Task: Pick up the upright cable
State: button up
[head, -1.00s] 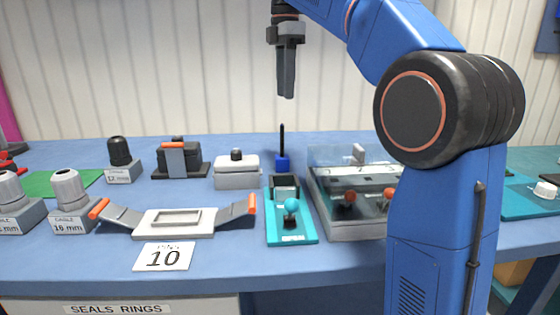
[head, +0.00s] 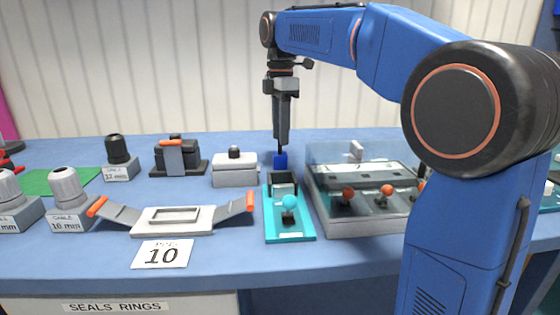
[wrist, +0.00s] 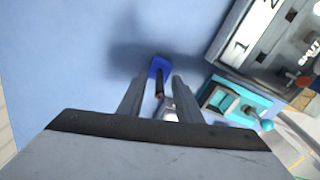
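The black upright cable (wrist: 160,87) stands in a small blue holder (head: 280,161) on the bench. In the head view my gripper (head: 281,141) points straight down over it and hides most of the cable. In the wrist view my gripper (wrist: 159,80) is open, with a gap between its fingers. The cable shows in that gap, with the blue holder (wrist: 158,67) beyond the fingertips. I see no finger touching the cable.
A teal fixture (head: 289,222) stands just in front of the holder. A clear-covered box with red knobs (head: 347,193) is to its right. A grey block (head: 235,170) is to its left. A tray with orange-tipped handles (head: 172,221) lies nearer the front.

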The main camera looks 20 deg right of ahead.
aim_at(280, 154)
jog(key=shift+a+f, duration=0.1)
jog(key=shift+f, duration=1.4)
grip_shut()
